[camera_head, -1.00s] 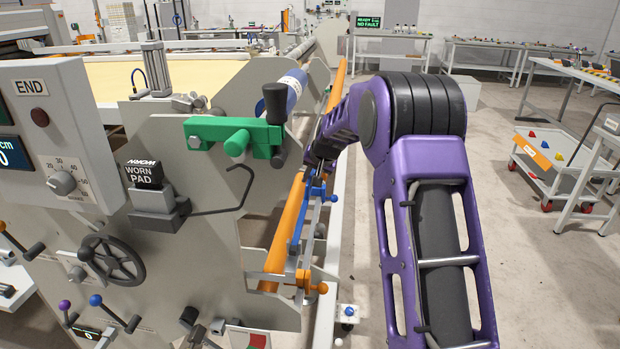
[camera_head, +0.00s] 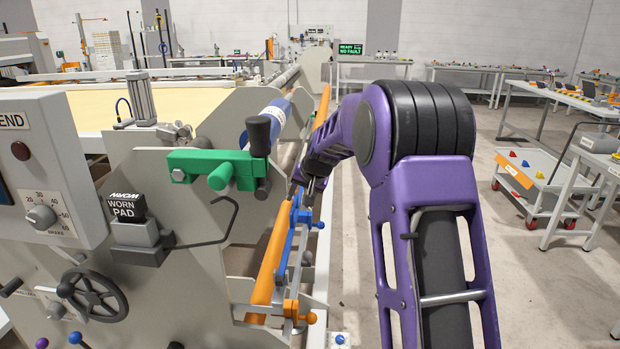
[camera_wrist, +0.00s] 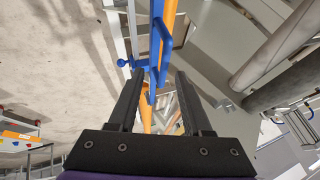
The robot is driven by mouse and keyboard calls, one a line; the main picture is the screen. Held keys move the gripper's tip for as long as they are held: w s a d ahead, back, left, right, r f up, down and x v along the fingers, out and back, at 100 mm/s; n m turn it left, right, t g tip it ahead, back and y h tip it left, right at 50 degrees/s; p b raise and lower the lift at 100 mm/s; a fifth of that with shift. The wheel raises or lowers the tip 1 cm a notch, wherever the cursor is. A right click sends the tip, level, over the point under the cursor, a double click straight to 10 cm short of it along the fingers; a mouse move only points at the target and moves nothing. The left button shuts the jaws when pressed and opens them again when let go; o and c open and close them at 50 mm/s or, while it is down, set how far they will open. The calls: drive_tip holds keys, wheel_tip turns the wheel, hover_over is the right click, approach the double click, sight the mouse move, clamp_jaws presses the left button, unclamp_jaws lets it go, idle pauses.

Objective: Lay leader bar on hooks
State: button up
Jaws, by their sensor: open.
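A long orange bar (camera_head: 275,254), which I take to be the leader bar, runs along the machine's right side. Its near end lies at a grey bracket (camera_head: 250,310). A slim blue frame (camera_head: 299,238) lies along the bar, with an orange clamp-like piece (camera_head: 293,307) near its lower end. My gripper (camera_head: 310,192) is at the upper end of the blue frame. In the wrist view my gripper (camera_wrist: 158,78) is open, with the blue frame (camera_wrist: 158,45) and orange bar (camera_wrist: 169,20) showing between and beyond the fingers. I cannot tell whether they touch. I cannot make out the hooks clearly.
A green clamp with a black knob (camera_head: 214,164) and a bent black rod (camera_head: 228,225) stick out from the machine's end plate (camera_head: 190,275) left of the bar. A trolley (camera_head: 540,180) stands at right. The floor (camera_head: 350,250) beside the bar is clear.

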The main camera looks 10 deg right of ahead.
drive_tip(key=v, duration=1.2)
drive_tip(key=shift+p, duration=0.4)
drive_tip(key=shift+r, duration=0.1)
